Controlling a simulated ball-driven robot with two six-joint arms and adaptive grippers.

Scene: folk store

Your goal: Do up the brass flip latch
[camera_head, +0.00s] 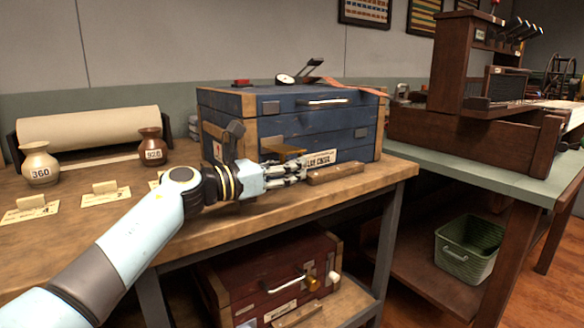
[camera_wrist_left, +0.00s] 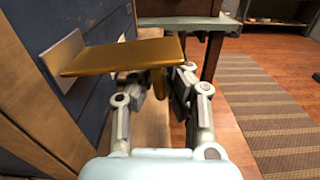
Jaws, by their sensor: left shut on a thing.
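The brass flip latch (camera_head: 283,150) is on the front of a blue wooden case (camera_head: 225,113) standing on the workbench. In the left wrist view the latch's flat brass plate (camera_wrist_left: 125,56) sticks out from the case front, roughly level, from a pale mounting plate (camera_wrist_left: 65,62). My left gripper (camera_head: 298,170) is at the case front, just below the plate. In the left wrist view its fingers (camera_wrist_left: 165,82) are shut on the brass latch. The plate partly hides the fingertips and the exact contact. My right gripper is not in view.
A wooden handle (camera_head: 336,173) lies on the bench right of my gripper, near the front edge. Two numbered jars (camera_head: 40,165) and paper tags (camera_head: 105,195) are at left. A red case (camera_head: 265,275) sits on the shelf below. A green basket (camera_head: 468,250) stands at right.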

